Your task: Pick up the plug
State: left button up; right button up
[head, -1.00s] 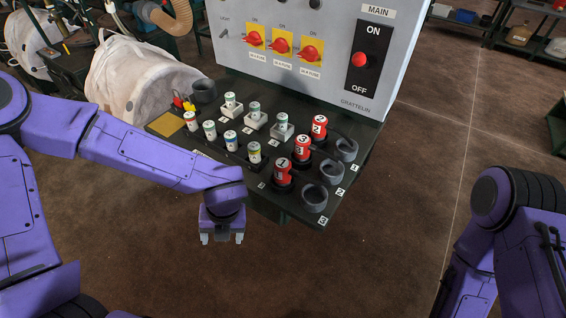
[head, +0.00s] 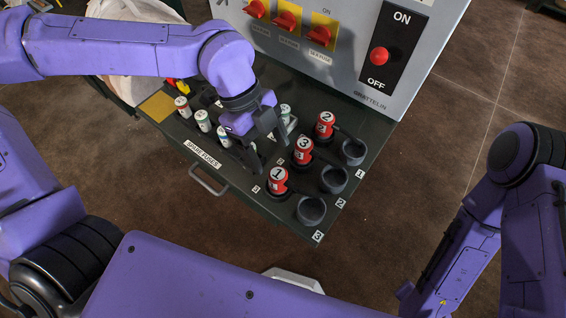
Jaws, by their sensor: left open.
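Three red plugs with white numbered tops stand on the dark shelf of the panel: plug 1 (head: 279,183) nearest, plug 3 (head: 303,151) in the middle and plug 2 (head: 325,125) farthest. Each has a dark base. My left gripper (head: 270,158) is over the shelf, just left of plugs 1 and 3, with its fingers pointing down. It is open, and I see nothing held between its fingers. It and its wrist hide part of the fuse rows. My right arm shows at the right, but its gripper is out of view.
Dark round sockets (head: 311,210) line the shelf's right edge, labelled 1, 2 and 3. Small white fuses (head: 203,120) stand left of the gripper. A drawer handle (head: 207,182) is on the front. The grey panel (head: 345,60) with red switches rises behind.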

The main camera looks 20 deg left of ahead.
aim_at(277, 173)
pick_arm(q)
jog(key=x, duration=0.3)
jog(key=p+x, duration=0.1)
jog(key=x, duration=0.5)
jog(key=shift+s+d+f, duration=0.15)
jog(key=shift+s+d, duration=0.05)
jog(key=shift+s, duration=0.2)
jog(key=c, duration=1.1)
